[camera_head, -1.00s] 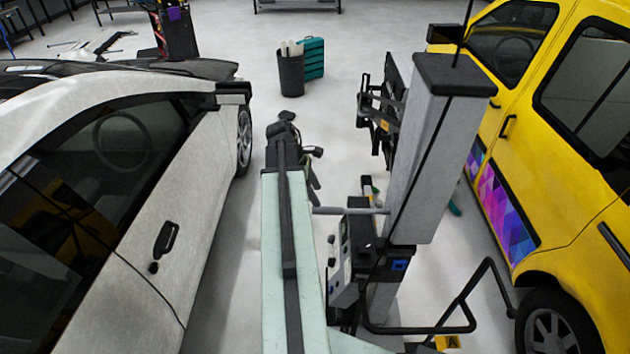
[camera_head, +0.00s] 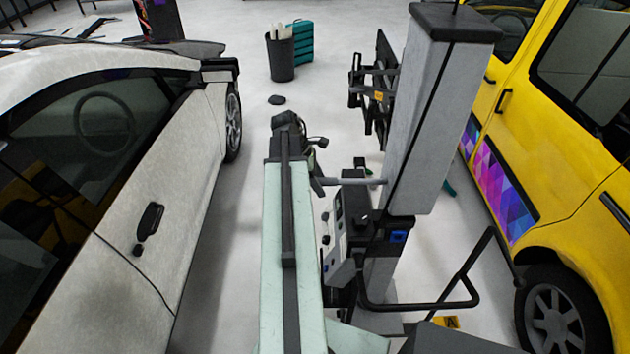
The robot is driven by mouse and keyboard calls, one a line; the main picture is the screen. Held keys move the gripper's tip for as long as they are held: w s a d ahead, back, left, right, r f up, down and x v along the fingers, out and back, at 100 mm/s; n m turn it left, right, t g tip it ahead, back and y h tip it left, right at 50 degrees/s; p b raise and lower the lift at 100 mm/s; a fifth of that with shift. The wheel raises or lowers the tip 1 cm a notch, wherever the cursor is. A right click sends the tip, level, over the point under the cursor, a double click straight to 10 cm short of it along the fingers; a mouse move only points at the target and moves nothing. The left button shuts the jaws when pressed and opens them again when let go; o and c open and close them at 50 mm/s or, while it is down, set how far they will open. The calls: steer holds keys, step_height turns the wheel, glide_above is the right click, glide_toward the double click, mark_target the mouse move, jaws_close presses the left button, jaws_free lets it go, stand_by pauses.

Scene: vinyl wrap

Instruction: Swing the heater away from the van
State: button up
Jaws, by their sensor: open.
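The heater is a tall stand with a grey column (camera_head: 427,120) at the centre right. A dark framed panel (camera_head: 383,85) hangs on its left side, facing edge-on to me. A grey bar (camera_head: 352,182) sticks out left from the column, above a control box (camera_head: 345,232). The yellow van (camera_head: 565,150) stands close to the right of the heater, with a purple patterned strip on its door. My gripper (camera_head: 318,165) is open and small, at the far end of my pale arm, near the left end of the bar. Its fingers are partly hidden; I cannot tell whether they touch the bar.
A white car (camera_head: 150,190) stands along the left, with a floor lane between it and my arm. A black bent tube handle (camera_head: 470,290) reaches toward the van's wheel. A bin (camera_head: 281,57) and a teal case (camera_head: 301,42) stand farther back. A dark disc (camera_head: 277,100) lies on the floor.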

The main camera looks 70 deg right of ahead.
jaws_close()
steer(key=shift+s+a, duration=0.3)
steer(key=shift+a, duration=0.45)
steer(key=shift+s+a, duration=0.25)
steer(key=shift+a, duration=0.55)
steer(key=shift+s+a, duration=0.3)
steer(key=shift+a, duration=0.45)
stand_by(1.2)
steer(key=shift+s+a, duration=0.2)
steer(key=shift+a, duration=0.25)
stand_by(0.6)
steer(key=shift+s+a, duration=0.25)
steer(key=shift+a, duration=0.05)
stand_by(0.8)
